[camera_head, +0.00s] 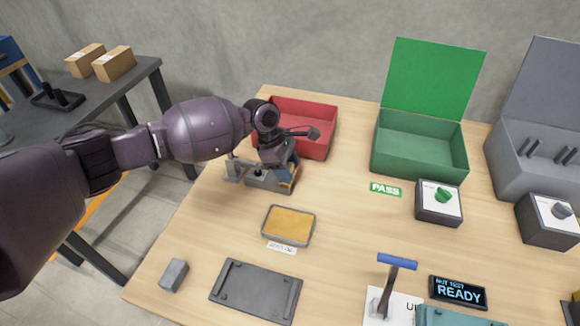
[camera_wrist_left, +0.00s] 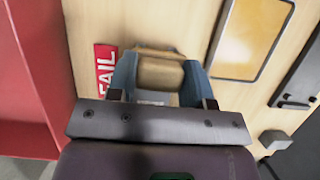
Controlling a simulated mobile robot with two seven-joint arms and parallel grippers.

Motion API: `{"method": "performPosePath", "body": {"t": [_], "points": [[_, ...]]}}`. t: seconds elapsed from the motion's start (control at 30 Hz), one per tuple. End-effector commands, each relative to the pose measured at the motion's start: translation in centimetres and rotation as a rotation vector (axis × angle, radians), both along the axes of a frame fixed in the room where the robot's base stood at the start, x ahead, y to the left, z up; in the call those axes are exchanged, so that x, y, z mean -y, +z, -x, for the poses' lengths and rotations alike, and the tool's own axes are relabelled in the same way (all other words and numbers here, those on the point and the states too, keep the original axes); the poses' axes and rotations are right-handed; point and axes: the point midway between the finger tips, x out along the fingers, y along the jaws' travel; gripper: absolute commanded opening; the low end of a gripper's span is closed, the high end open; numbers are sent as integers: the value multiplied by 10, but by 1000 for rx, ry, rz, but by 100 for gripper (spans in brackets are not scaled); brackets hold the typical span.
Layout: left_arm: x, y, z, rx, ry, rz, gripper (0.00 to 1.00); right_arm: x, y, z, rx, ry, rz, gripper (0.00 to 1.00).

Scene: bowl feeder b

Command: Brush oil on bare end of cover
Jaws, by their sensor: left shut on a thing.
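My left gripper (camera_head: 288,178) points down over the left part of the table, just in front of the red bin. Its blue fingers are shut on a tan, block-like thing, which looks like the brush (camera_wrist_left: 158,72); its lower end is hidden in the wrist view. An oil pad (camera_head: 288,224), yellow in a grey-rimmed tray, lies in front of the gripper, and it also shows in the left wrist view (camera_wrist_left: 251,38). A dark flat plate (camera_head: 255,291) with small raised ends lies nearer the front; I cannot tell whether it is the cover. My right gripper is out of view.
A grey metal fixture (camera_head: 237,169) stands beside and partly behind the gripper. The red bin (camera_head: 318,116), green box (camera_head: 420,145) and grey box (camera_head: 540,175) line the back. A small grey block (camera_head: 174,274) lies front left. Knob boxes (camera_head: 438,205) stand right.

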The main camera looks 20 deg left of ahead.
Motion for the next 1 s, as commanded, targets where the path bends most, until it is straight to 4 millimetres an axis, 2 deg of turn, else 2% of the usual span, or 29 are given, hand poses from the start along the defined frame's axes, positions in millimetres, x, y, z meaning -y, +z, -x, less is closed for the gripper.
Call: {"method": "performPosePath", "body": {"t": [0.3,0.57,1.0], "points": [[-23,4,0,1,2,-2,27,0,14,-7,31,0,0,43],[-30,2,0,0,1,-1,27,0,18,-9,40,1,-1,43],[-60,2,0,1,0,-1,27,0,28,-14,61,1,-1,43]]}}
